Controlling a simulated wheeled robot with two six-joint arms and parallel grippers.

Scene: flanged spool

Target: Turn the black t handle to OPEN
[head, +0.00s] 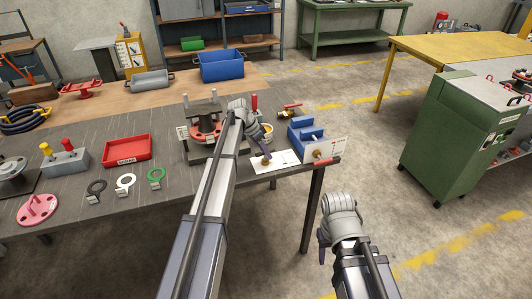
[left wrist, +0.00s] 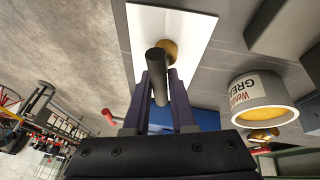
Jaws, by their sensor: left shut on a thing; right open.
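The black T handle (left wrist: 158,62) shows in the left wrist view as a dark bar on a brass hub (left wrist: 170,48), in front of a white plate (left wrist: 146,26). My left gripper (left wrist: 165,88) has its two purple fingers on either side of the bar and is shut on it. In the head view the left gripper (head: 265,155) is at the white plate (head: 284,158) near the bench's front edge, and the handle is mostly hidden there. No OPEN mark can be read. My right gripper (head: 322,246) is open and empty, low in front of the bench.
A grease tin (left wrist: 262,102) stands close beside the plate. A blue block (head: 303,135) with another white plate and brass fitting is to the right. A flanged red assembly (head: 207,127) stands left of my left forearm. A red tray (head: 127,150) lies further left.

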